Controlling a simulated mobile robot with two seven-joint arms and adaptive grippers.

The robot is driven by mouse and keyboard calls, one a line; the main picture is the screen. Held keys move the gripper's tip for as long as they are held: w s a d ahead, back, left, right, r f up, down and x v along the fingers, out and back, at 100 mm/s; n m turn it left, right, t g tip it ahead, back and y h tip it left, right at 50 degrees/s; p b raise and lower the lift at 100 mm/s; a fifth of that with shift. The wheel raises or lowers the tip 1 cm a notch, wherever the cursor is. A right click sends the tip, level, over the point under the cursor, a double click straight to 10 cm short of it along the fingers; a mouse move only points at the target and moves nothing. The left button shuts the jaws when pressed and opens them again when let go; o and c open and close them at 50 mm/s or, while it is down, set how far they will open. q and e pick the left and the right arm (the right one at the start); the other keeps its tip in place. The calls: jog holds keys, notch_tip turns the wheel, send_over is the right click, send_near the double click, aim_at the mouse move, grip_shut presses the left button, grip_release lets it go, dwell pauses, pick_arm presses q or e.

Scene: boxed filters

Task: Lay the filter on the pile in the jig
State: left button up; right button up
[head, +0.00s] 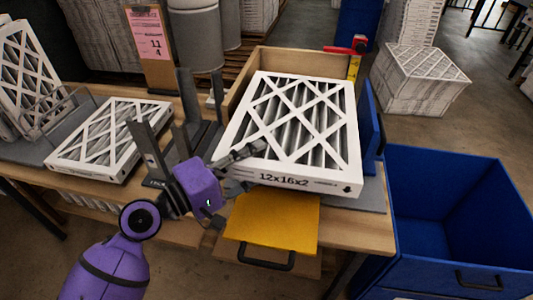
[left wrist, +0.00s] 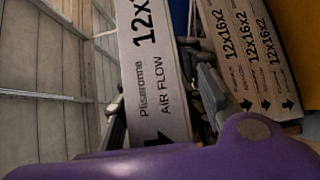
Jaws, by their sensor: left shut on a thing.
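My left gripper (head: 238,168) is shut on a white-framed pleated filter (head: 290,120) by its front left edge. The filter is marked 12x16x2 and lies roughly level over the jig. In the left wrist view the held filter (left wrist: 150,75) shows its AIR FLOW print. Beside it there is a pile of several filters (left wrist: 245,55) with the same marking, with a dark gap between. In the head view the held filter hides the pile. The jig shows as dark upright posts (head: 184,100) at left and a blue side plate (head: 370,120) at right. My right gripper is not in view.
Another filter (head: 108,138) lies on the bench at left, and one (head: 28,75) stands behind it. A wooden-sided box (head: 285,60) is behind the jig. A yellow panel (head: 272,222) with a black handle is in front. An empty blue bin (head: 460,205) is at right.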

pick_arm(q)
jog(key=shift+s+f, duration=0.15)
jog(key=shift+f, duration=0.8)
notch_tip(320, 180, down, 4)
jog(key=shift+f+b, duration=0.2)
jog(key=shift+b, duration=0.4)
jog(key=o, duration=1.3)
jog(key=shift+c, duration=0.2)
jog(key=b+v, duration=0.3)
jog(key=v, duration=0.9)
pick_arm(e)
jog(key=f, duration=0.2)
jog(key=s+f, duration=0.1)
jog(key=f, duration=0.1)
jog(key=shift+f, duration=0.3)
